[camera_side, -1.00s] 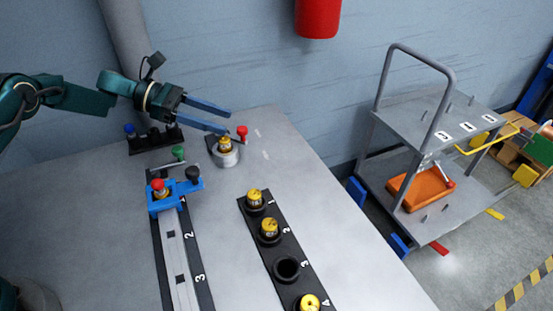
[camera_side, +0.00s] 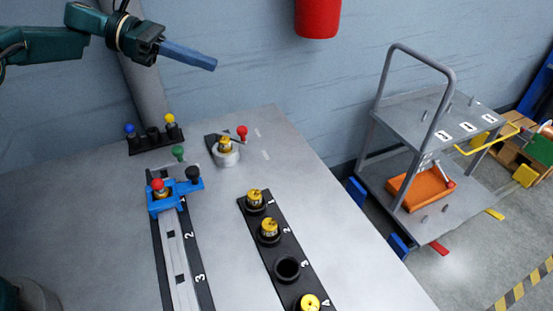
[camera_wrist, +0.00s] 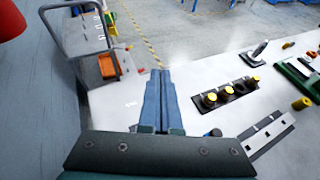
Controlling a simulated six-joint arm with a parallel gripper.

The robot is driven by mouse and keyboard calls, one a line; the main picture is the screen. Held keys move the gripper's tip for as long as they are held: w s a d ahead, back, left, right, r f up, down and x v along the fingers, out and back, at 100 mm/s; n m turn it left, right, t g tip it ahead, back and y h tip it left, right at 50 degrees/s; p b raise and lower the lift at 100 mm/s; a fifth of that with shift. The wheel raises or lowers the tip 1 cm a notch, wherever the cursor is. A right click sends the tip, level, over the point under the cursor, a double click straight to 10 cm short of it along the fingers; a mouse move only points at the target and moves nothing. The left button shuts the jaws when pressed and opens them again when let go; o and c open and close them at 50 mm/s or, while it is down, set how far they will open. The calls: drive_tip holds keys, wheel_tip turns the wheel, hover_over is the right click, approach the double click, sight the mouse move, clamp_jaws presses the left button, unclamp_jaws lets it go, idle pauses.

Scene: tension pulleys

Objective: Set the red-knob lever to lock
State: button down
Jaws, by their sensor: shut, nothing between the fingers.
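The red-knob lever (camera_side: 242,132) stands at the back of the table in the side view. Its red ball knob is on the right of a round grey base (camera_side: 226,157) that holds a yellow-topped part (camera_side: 225,144). My gripper (camera_side: 214,65) is shut and empty, high above the table and above and left of the lever, apart from it. In the wrist view my gripper's blue fingers (camera_wrist: 161,76) lie together. The lever does not show clearly in the wrist view. No lock mark is readable.
A blue slider (camera_side: 172,196) with red and black knobs sits on a numbered rail, with a green knob (camera_side: 178,152) behind it. A black numbered strip (camera_side: 254,226) holds yellow-topped parts. A small rack (camera_side: 153,137) stands at the back left, near the wall.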

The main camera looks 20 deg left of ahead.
drive_tip(key=d+f+m+y, duration=0.4)
drive_tip(key=m+y, duration=0.4)
drive_tip(key=m, duration=0.7)
wheel_tip(320, 180, up, 4)
drive_tip(key=d+m+t+y, duration=0.2)
drive_tip(key=m+t+y, duration=0.15)
drive_tip(key=m, duration=0.55)
hover_over(245, 127)
drive_tip(key=s, duration=0.2)
wheel_tip(245, 127, down, 6)
drive_tip(key=r, duration=0.1)
drive_tip(key=shift+h, duration=0.25)
drive_tip(key=x, duration=0.9)
drive_tip(key=shift+w+a+f, duration=0.2)
drive_tip(key=shift+a+f, duration=0.1)
drive_tip(key=shift+f, duration=0.05)
drive_tip(key=shift+s+a+f, duration=0.1)
drive_tip(key=shift+s+a, duration=0.1)
drive_tip(key=shift+s, duration=0.8)
drive_tip(key=shift+s+a+f, duration=0.15)
drive_tip(key=shift+s+a, duration=0.1)
drive_tip(key=shift+s, duration=0.7)
